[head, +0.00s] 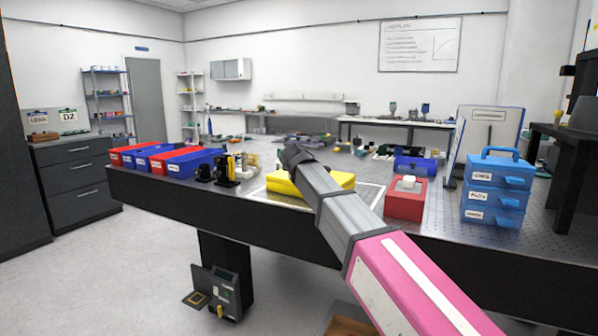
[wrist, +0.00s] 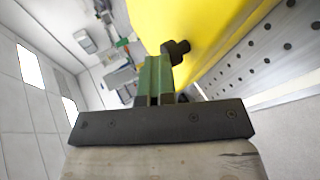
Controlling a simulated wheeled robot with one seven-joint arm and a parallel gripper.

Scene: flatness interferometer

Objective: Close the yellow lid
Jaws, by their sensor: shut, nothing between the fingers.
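The yellow lid (head: 340,179) lies low over the table in the head view, partly hidden behind my arm. In the wrist view its yellow surface (wrist: 190,30) fills the top, with a dark round knob (wrist: 176,48) close to the fingers. My gripper (wrist: 157,65) is shut and empty, with its green fingers right beside the knob; I cannot tell whether they touch. In the head view my gripper (head: 292,158) is at the lid, its fingers mostly hidden. Whether the lid is fully down cannot be told.
A red box (head: 405,205) with a white piece on top and a blue drawer unit (head: 494,190) stand on the right. Red and blue bins (head: 190,163) and small black and yellow fixtures (head: 226,170) stand on the left. The perforated tabletop (head: 440,226) is bare between the boxes.

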